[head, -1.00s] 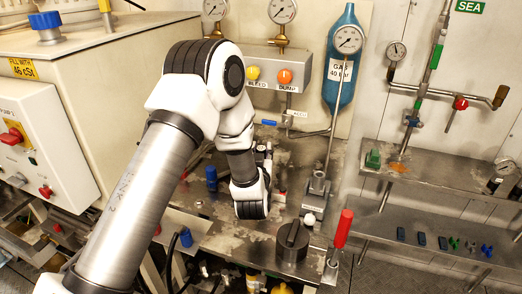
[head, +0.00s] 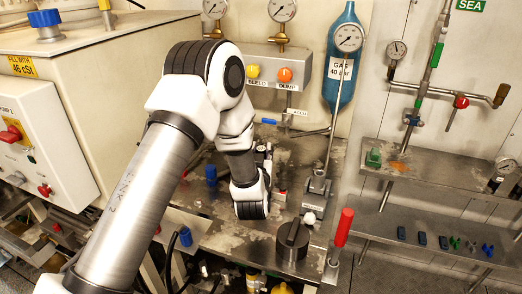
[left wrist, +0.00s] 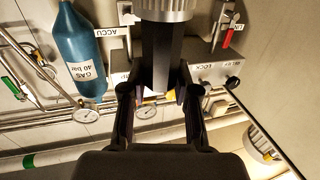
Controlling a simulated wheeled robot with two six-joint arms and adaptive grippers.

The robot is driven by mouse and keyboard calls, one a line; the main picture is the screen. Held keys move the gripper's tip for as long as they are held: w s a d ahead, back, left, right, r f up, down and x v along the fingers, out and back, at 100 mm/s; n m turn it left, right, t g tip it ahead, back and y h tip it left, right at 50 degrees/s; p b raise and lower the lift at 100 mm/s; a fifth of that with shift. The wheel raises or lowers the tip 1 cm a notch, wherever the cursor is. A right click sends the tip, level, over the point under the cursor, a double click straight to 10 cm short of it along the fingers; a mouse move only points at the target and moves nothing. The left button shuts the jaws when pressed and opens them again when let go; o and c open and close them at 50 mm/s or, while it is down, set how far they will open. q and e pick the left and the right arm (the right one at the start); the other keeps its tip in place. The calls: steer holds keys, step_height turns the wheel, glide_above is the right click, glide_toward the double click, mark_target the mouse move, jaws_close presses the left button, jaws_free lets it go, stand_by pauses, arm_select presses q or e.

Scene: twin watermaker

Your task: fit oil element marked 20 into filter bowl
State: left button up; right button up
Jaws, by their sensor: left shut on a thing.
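My left gripper (left wrist: 160,85) shows in the left wrist view with its two dark fingers on either side of a dark block. A pale ribbed cylinder (left wrist: 166,9), which looks like the oil element, continues from this block at the top edge. The gripper is shut on it. The mark 20 does not show. In the head view my left arm hangs over the metal bench, and its wrist hides the fingers and the element. I cannot make out the filter bowl for certain. A dark round lid-like part (head: 292,241) with a raised bar sits on the bench, right of my wrist. My right gripper is not in view.
A red-handled lever (head: 343,228) stands upright at the bench's right front. A gauge on a tall stem (head: 328,150) and a blue gas bottle (head: 342,75) stand behind. A blue cap (head: 211,174) is left of my wrist. Several small parts lie on the right shelf (head: 382,218).

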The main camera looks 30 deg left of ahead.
arm_select(q)
steer(key=shift+f+b, duration=2.3)
steer(key=shift+f, duration=0.8)
steer(key=o, duration=1)
steer(key=shift+o, duration=0.2)
steer(key=v, duration=0.7)
steer(key=shift+s+d, duration=0.15)
steer(key=shift+s, duration=0.05)
